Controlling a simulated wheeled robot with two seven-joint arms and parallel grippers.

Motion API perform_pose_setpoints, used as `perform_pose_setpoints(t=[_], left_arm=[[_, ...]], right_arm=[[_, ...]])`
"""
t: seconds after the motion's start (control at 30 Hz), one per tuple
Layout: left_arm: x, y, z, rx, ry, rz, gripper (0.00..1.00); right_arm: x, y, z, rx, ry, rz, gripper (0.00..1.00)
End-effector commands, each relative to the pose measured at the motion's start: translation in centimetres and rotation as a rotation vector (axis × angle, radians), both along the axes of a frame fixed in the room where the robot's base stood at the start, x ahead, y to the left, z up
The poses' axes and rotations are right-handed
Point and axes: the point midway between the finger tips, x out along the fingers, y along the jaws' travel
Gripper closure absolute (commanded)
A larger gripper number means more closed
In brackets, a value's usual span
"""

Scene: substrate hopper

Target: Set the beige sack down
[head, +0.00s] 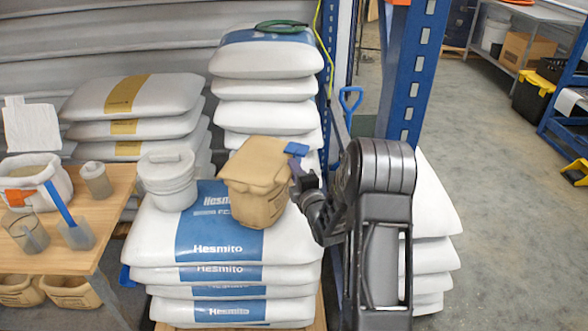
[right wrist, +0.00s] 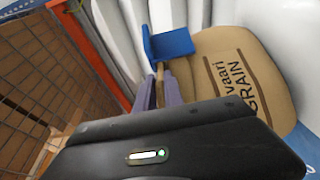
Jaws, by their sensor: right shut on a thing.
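The beige sack (head: 255,185) is upright over the top of the white and blue Hesmito bag stack (head: 160,238). I cannot tell whether it rests on the top bag or hangs just above it. My right gripper (head: 300,178) is at the sack's right side, shut on a narrow tan part of it. In the right wrist view the fingers (right wrist: 159,92) close on that part, beside the sack's printed face (right wrist: 235,85). A small blue piece (head: 296,149) shows at the sack's upper right corner. My left gripper is out of view.
A white lidded bucket (head: 168,182) stands left of the sack on the same stack. Taller white bags (head: 266,90) rise behind. A blue rack post (head: 415,70) is close to my right arm. A wooden table (head: 95,225) with containers is at left.

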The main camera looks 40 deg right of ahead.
Motion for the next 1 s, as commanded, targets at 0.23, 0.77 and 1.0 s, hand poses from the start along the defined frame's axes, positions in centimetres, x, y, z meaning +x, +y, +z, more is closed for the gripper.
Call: perform_pose_setpoints(t=[0.23, 0.77, 1.0], left_arm=[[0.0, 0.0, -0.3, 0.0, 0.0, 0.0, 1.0], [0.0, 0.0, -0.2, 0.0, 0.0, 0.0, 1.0], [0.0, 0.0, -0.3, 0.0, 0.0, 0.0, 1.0]], right_arm=[[0.1, 0.0, 0.1, -0.003, -0.01, 0.001, 1.0], [0.0, 0.0, -0.1, 0.0, 0.0, 0.0, 0.66], [-1.2, 0.5, -0.1, 0.0, 0.0, 0.0, 0.66]])
